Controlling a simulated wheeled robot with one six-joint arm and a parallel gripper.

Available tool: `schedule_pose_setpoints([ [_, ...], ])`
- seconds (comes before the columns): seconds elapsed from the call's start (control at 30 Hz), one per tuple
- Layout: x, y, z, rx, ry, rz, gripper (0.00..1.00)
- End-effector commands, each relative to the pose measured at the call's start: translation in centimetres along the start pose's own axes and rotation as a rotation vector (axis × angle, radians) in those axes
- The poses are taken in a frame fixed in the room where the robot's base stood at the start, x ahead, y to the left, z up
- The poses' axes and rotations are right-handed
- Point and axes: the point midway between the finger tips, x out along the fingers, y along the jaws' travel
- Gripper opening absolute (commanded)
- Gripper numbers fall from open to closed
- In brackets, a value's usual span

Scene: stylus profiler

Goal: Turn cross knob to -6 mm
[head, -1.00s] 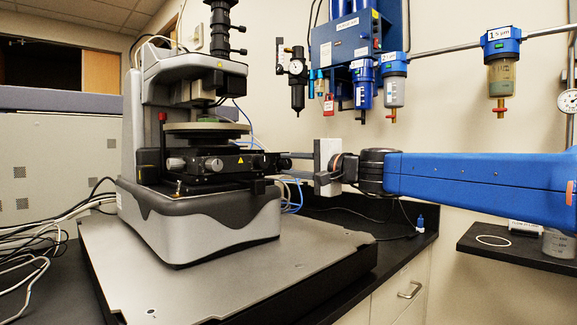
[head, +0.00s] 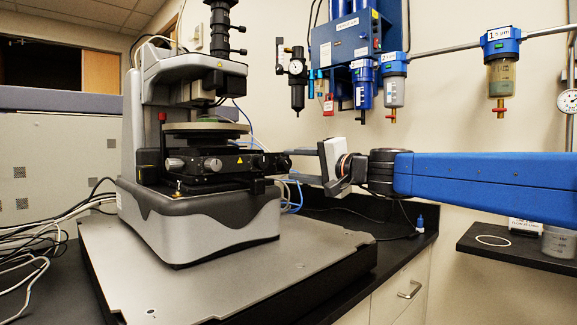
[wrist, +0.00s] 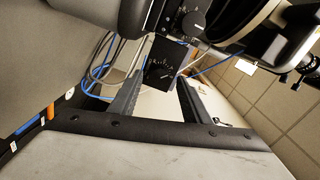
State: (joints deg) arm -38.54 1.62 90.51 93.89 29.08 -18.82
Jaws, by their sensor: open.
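The profiler's black stage (head: 225,161) sits under the round sample plate (head: 205,130), with small knobs on its front and a dark knob end (head: 283,162) on its right side. My gripper (head: 296,165) is just right of that side, level with it, its fingers pointing left. In the wrist view my gripper (wrist: 161,80) is open, and a black block with pale scale marks (wrist: 160,62) shows beyond and between the fingertips. A round dark knob (wrist: 191,23) shows above it. Nothing is held. I cannot tell which knob is the cross knob, nor read its setting.
The profiler's grey base (head: 200,220) stands on a metal plate (head: 220,265). Cables and blue tubes (head: 294,195) hang behind my fingers. Blue filter units (head: 345,50) are on the wall above. A black shelf (head: 510,245) is below my arm at right.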

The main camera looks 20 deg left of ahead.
Motion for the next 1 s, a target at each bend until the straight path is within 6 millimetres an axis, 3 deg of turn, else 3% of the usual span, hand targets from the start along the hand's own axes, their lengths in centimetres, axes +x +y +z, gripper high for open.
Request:
schedule_pose_setpoints([
  [0.53,-5.3,0.0,-0.1,0.0,0.002,0.0,0.43],
  [1.0,-6.0,0.1,0.0,0.0,0.0,0.001,0.43],
])
